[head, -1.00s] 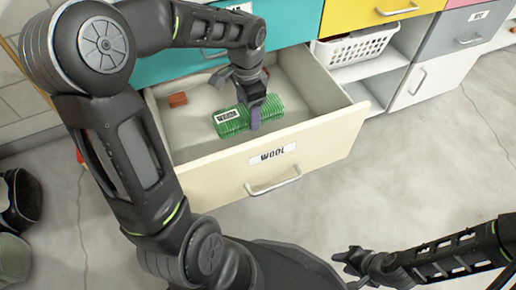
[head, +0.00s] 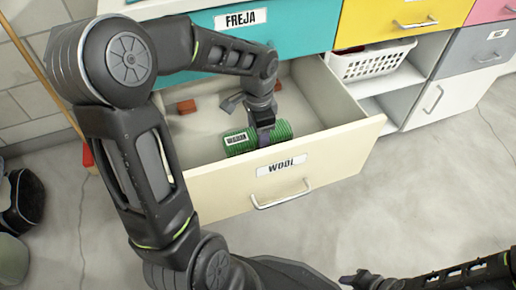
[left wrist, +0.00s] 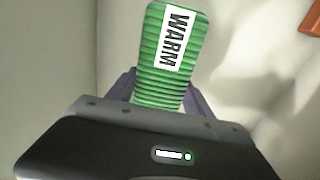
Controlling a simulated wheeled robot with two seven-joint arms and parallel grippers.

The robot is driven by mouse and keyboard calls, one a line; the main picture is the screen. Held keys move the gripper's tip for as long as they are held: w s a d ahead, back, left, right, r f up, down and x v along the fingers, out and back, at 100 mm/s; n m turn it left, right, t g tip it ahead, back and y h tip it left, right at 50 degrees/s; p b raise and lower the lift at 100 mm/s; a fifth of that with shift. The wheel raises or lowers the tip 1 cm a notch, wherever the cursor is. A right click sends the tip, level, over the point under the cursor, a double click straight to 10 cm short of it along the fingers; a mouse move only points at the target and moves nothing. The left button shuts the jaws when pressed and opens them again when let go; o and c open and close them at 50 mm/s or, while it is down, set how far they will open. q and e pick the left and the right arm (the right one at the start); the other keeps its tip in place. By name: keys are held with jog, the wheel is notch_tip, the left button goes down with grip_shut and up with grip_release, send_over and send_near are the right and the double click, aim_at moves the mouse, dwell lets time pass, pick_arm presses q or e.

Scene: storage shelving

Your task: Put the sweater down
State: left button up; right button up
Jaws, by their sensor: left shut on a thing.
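The sweater is a folded, ribbed green bundle with a white label reading WARM; it shows in the head view (head: 238,142) and in the left wrist view (left wrist: 150,84). It is inside the open cream drawer (head: 215,192) labelled WOOL. My left gripper (head: 264,138) reaches down into the drawer and is shut on the sweater. In the left wrist view its fingers (left wrist: 160,92) lie on both sides of the sweater. Whether the sweater touches the drawer floor is hard to tell. My right gripper (head: 352,280) is at the bottom edge, away from the drawer; its fingers are too small to judge.
A small reddish-brown block (head: 187,106) lies in the drawer's back left. A teal drawer (head: 300,30) labelled FREJA is above. A white basket (head: 372,62) stands on the shelf to the right.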

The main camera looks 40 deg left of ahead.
pick_arm(q)
jog(key=shift+r, duration=0.1)
jog(key=shift+f+b, duration=1.1)
jog(key=shift+f, duration=1.45)
jog(key=shift+f, duration=0.2)
jog(key=o, duration=1.7)
jog(key=shift+c, duration=0.2)
jog(key=shift+r, duration=0.2)
notch_tip(320, 180, up, 11)
jog(key=p, duration=0.4)
jog(key=shift+r+p, duration=0.3)
jog(key=shift+r, duration=0.25)
